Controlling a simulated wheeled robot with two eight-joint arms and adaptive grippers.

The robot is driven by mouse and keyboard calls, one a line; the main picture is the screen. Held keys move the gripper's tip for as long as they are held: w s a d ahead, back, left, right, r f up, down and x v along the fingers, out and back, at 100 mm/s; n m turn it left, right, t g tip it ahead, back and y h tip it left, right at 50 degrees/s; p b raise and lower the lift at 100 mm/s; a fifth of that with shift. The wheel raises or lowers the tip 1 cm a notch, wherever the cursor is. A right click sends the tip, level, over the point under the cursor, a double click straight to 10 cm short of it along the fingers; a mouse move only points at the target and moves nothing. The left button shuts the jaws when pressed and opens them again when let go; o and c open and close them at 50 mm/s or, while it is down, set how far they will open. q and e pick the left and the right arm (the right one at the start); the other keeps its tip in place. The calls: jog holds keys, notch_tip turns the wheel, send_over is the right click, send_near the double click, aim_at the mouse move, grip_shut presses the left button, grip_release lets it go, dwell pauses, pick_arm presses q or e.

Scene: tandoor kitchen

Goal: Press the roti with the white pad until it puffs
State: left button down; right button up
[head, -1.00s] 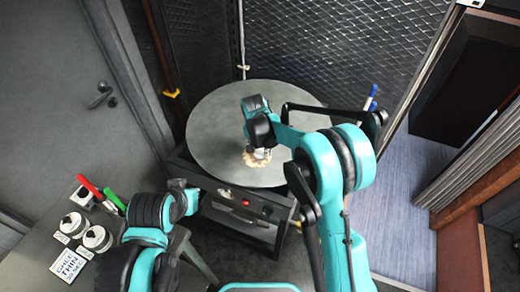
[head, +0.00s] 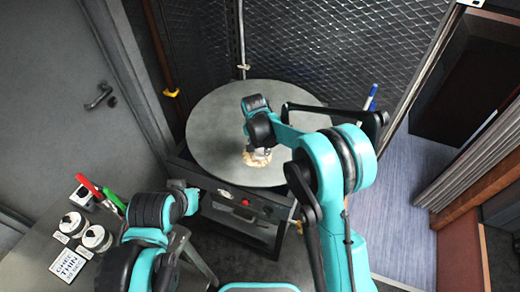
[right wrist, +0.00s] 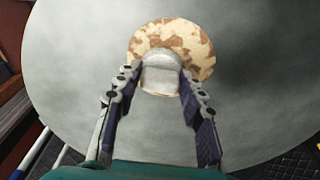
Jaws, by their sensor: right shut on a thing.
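The roti (right wrist: 195,38) is a round, pale flatbread with brown patches, lying on the round grey griddle (right wrist: 72,60). In the head view the roti (head: 257,160) is mostly hidden under my right gripper (head: 258,150). In the right wrist view my right gripper (right wrist: 152,82) is shut on the white pad (right wrist: 160,75). The pad overlaps the near part of the roti; whether it touches the bread I cannot tell. My left arm shows at the lower left of the head view, over the side table; whether its gripper (head: 190,236) is open or shut is not clear.
The griddle (head: 215,125) stands on a dark stove with a red knob (head: 245,202). A mesh wall stands behind.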

jog(key=shift+r, duration=0.1)
dwell(0.3)
jog(key=shift+r+p, duration=2.15)
jog(key=shift+r, duration=1.25)
jog(key=shift+f, duration=0.15)
jog(key=shift+w+a+f+b, duration=0.15)
jog(key=shift+a+f+b, duration=0.25)
jog(key=shift+f+b, duration=0.45)
jog(key=shift+w+a+f+b, duration=0.1)
jog(key=shift+a+f+b, duration=0.25)
jog(key=shift+f+b, duration=0.55)
jog(key=shift+w+a+f+b, duration=0.15)
jog(key=shift+a+f+b, duration=0.3)
jog(key=shift+f, duration=0.7)
jog(key=shift+s+f+b, duration=0.1)
jog(key=shift+f+b, duration=0.4)
